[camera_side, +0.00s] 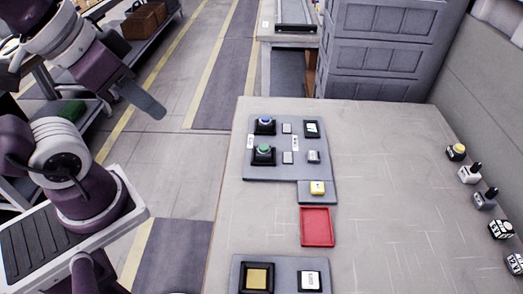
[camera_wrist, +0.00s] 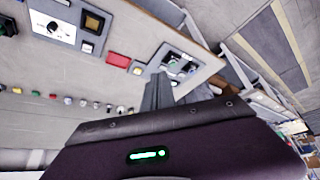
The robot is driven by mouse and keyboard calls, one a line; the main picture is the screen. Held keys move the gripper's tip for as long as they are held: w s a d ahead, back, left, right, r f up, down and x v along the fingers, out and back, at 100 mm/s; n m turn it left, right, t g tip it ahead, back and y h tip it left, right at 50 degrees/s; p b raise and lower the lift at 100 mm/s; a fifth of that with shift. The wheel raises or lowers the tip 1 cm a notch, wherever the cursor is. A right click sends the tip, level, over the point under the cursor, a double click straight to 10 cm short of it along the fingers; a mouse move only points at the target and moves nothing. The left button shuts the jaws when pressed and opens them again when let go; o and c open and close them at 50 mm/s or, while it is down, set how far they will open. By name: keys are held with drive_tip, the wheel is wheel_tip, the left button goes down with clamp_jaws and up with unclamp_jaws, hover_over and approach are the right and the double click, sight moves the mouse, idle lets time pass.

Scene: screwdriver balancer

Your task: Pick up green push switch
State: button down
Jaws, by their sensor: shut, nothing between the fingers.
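The green push switch (camera_side: 263,149) has a green round cap on a black square base. It sits on the left part of the grey panel (camera_side: 315,170), just below a blue push switch (camera_side: 265,123). My gripper (camera_side: 152,106) is shut and empty, raised to the left of the table and well apart from the switch. Its fingers also show in the wrist view (camera_wrist: 157,92). There, the panel (camera_wrist: 150,72) lies just beyond the fingers, and its parts are too small to tell the green switch for sure.
A red tray (camera_side: 317,226) lies below the panel. A second grey panel (camera_side: 283,266) is at the front. Several loose switches (camera_side: 469,173) stand along the right side. The table between is clear.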

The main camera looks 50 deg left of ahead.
idle(0.3)
drive_tip(key=c, duration=0.8)
unclamp_jaws()
drive_tip(key=shift+o, duration=0.2)
drive_tip(key=shift+w, duration=0.15)
